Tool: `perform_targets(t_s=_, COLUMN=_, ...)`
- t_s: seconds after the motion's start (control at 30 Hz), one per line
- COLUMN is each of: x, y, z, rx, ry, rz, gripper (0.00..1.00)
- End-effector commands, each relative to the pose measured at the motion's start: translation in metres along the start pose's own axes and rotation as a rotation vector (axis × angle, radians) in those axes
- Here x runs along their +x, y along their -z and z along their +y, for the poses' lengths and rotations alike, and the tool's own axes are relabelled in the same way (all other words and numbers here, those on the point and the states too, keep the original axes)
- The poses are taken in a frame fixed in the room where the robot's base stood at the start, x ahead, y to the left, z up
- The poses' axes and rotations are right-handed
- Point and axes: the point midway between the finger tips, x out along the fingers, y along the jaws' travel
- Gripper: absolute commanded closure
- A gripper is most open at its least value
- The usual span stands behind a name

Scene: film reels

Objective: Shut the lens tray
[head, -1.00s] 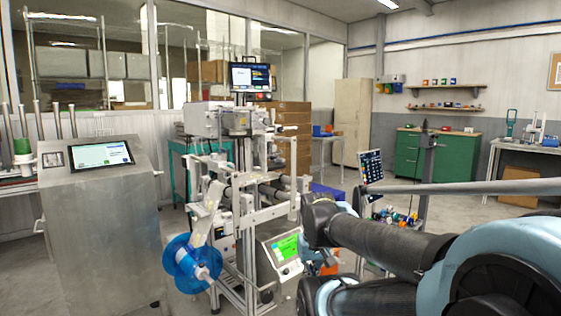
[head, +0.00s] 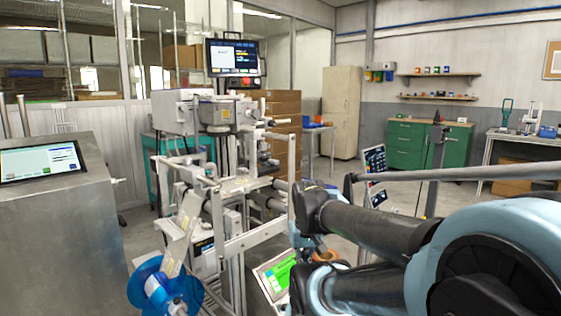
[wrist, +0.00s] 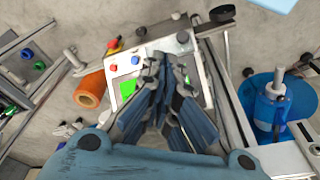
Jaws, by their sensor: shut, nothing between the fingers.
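I cannot make out a lens tray in either view. My gripper (wrist: 160,65) shows in the wrist view with its dark fingers together and empty. It is over a grey control panel (wrist: 182,42) with a green screen and coloured buttons. I cannot tell whether the fingers touch the panel. In the head view the arm hides most of the gripper, and the panel (head: 279,276) shows at the lower middle.
A white-framed machine (head: 235,185) with a monitor (head: 232,58) stands ahead. A blue reel (head: 150,280) sticks out at its front. A steel console (head: 60,230) stands at left. An orange roll (wrist: 90,90) lies left of the panel. Green cabinets (head: 408,140) stand far back.

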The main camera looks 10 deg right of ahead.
Motion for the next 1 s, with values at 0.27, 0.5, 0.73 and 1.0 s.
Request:
perform_targets(t_s=0.27, x=0.0, y=0.0, z=0.0, rx=0.0, ry=0.0, rz=0.0, gripper=1.0)
perform_targets(t_s=0.5, x=-0.025, y=0.019, z=0.008, rx=0.06, ry=-0.012, rz=0.037, gripper=1.0)
perform_targets(t_s=0.73, x=-0.078, y=0.101, z=0.045, rx=0.24, ry=-0.049, rz=0.114, gripper=1.0)
perform_targets(t_s=1.0, x=-0.131, y=0.189, z=0.088, rx=0.53, ry=-0.059, rz=0.188, gripper=1.0)
